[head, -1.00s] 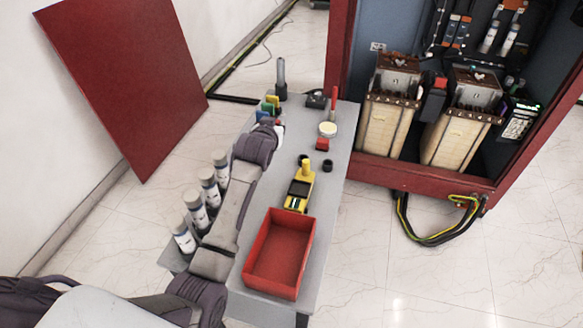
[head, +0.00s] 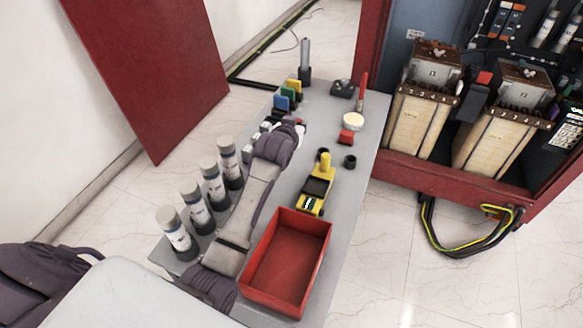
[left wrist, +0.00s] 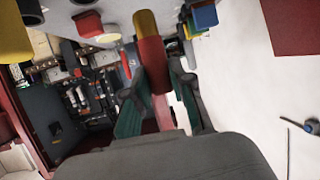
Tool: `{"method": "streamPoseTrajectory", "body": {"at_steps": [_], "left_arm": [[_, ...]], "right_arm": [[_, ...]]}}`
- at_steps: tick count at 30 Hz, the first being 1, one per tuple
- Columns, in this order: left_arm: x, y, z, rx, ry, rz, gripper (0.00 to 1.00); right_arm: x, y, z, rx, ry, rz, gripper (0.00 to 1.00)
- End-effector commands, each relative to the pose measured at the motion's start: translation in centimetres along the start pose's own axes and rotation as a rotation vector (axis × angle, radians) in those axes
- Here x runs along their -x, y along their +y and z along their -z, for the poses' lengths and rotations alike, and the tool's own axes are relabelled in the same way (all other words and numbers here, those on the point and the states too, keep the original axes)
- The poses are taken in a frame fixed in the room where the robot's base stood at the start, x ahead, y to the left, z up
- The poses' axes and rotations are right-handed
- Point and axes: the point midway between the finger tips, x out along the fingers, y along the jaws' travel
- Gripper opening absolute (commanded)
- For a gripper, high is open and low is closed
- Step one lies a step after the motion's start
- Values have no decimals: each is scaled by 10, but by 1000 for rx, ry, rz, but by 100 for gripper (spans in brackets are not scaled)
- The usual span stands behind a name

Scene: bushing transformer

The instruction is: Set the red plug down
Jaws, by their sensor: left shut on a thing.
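The red plug (left wrist: 153,62) is between the green-padded fingers of my left gripper (left wrist: 157,88) in the left wrist view. It is a red cylinder with a yellow-brown end, and the gripper is shut on it. In the head view my left arm reaches over the left side of the grey table (head: 330,235). My wrist hides most of the gripper and the plug there. Blue (head: 282,103), green and yellow plugs stand in a row just beyond the wrist. I cannot tell whether the held plug touches the table. My right gripper is not in view.
A red bin (head: 287,262) and a yellow tool (head: 315,192) lie right of my arm. Several white-capped bottles (head: 201,208) line the left. A red block (head: 346,137) and a pale disc (head: 353,121) sit farther back. The cabinet (head: 450,187) stands right.

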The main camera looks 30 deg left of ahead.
Motion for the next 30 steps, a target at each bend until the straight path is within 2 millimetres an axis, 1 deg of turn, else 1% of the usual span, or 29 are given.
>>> {"method": "streamPoseTrajectory", "body": {"at_steps": [1,6,9,12,16,21,24,30], "left_arm": [[10,-4,-10,-1,-5,1,0],[37,-13,-46,-1,-5,1,0],[49,-17,-63,-1,-3,1,0],[56,-20,-75,-1,-1,0,0],[59,-21,-83,0,-1,0,0],[50,-21,-106,-1,-3,0,0],[46,-21,-116,0,-1,0,0],[44,-20,-118,0,2,0,0]], "right_arm": [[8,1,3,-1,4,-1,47],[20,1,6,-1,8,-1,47],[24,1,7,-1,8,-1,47],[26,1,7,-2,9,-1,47],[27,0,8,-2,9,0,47],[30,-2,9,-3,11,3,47],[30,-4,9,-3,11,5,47],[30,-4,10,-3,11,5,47]]}}
